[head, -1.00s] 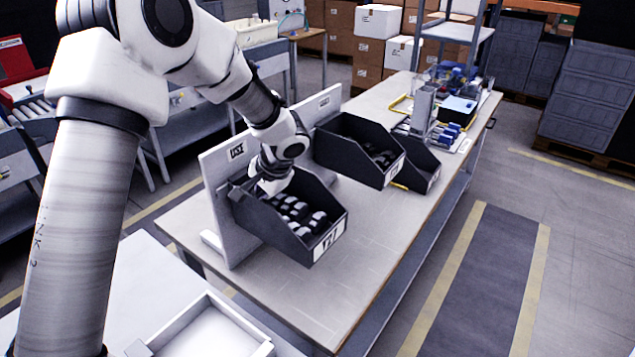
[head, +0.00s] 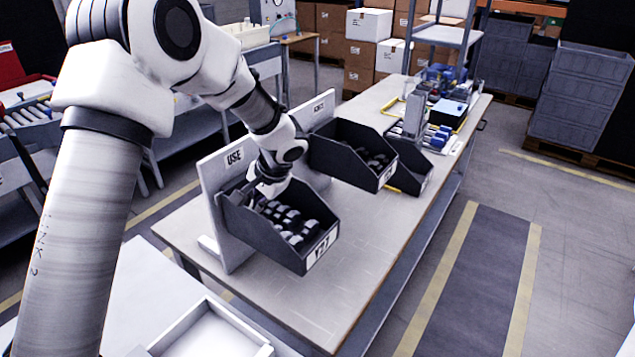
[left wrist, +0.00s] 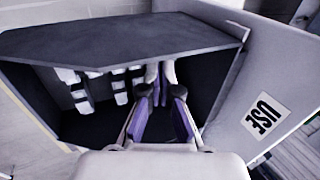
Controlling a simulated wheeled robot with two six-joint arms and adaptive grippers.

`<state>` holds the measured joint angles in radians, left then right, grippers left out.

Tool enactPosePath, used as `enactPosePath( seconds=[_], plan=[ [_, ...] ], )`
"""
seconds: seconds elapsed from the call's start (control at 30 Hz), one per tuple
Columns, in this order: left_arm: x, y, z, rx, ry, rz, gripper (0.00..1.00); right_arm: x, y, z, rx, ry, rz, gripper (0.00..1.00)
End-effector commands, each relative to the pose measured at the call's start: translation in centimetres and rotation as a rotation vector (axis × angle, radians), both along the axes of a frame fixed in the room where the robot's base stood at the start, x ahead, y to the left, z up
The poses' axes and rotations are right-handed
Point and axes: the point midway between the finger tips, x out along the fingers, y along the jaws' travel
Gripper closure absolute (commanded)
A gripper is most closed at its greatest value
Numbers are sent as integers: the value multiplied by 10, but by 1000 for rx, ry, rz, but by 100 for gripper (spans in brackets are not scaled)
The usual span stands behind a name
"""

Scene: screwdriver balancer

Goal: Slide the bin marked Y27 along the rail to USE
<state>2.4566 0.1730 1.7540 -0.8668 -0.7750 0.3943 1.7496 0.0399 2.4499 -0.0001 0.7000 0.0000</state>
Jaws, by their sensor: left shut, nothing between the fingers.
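The dark bin marked Y27 (head: 317,250) hangs at the front of the upright white board labelled USE (head: 235,157), its label facing out. It holds several dark and light-grey parts. My left gripper (head: 268,188) reaches down inside the bin at its back, near the board. In the left wrist view its shut, empty fingers (left wrist: 161,98) are within the bin's dark walls (left wrist: 110,42). The USE label (left wrist: 265,115) shows at the right there. Whether the fingers touch a wall, and the rail itself, cannot be made out. My right gripper is not in view.
A second dark bin (head: 350,155) with parts hangs on another white board (head: 318,108) just behind, with a further bin (head: 412,170) beside it. Tools and boxes (head: 440,110) fill the table's far end. The table's front right is clear.

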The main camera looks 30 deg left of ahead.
Motion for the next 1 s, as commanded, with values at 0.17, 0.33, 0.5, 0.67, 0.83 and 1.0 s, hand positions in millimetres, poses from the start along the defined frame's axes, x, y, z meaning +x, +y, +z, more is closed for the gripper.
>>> enactPosePath(
  seconds=[0.17,0.33,0.5,0.67,0.83,1.0],
  plan=[
    [2,-10,27,1,-1,0,100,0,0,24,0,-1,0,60],
    [4,-19,45,1,-1,0,100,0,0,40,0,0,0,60],
    [5,-26,57,1,-1,0,100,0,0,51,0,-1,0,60],
    [5,-27,55,0,-1,0,100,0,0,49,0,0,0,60],
    [5,-27,55,0,-1,0,100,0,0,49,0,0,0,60],
    [5,-27,55,0,-1,0,100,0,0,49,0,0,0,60]
  ],
)
